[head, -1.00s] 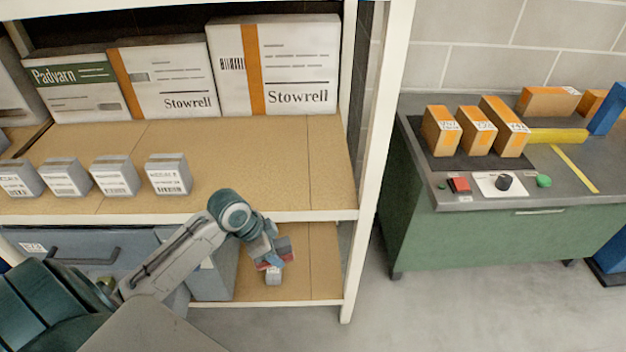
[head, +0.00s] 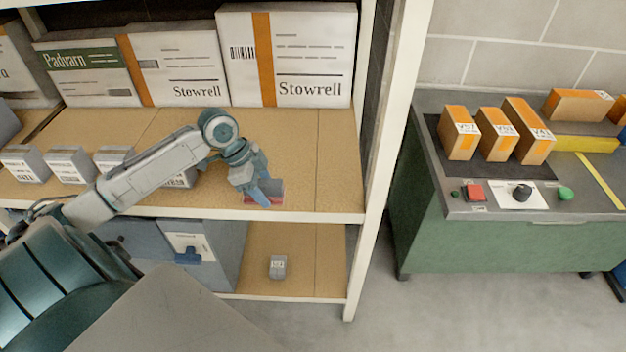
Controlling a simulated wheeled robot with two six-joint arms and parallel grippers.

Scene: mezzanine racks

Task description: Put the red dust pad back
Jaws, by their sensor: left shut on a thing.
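My left gripper (head: 262,192) is shut on the red dust pad (head: 275,187), a small red and grey piece partly hidden by the fingers. It is at the front right of the upper shelf board (head: 310,160), to the right of a row of small grey boxes. I cannot tell whether the pad touches the board. My right gripper is not in view.
Small grey boxes (head: 70,167) stand along the shelf front, some behind my arm. Large white cartons (head: 290,60) stand at the back. A small grey box (head: 278,266) sits on the lower shelf. A white post (head: 385,130) separates the rack from a green bench (head: 440,240) with orange boxes.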

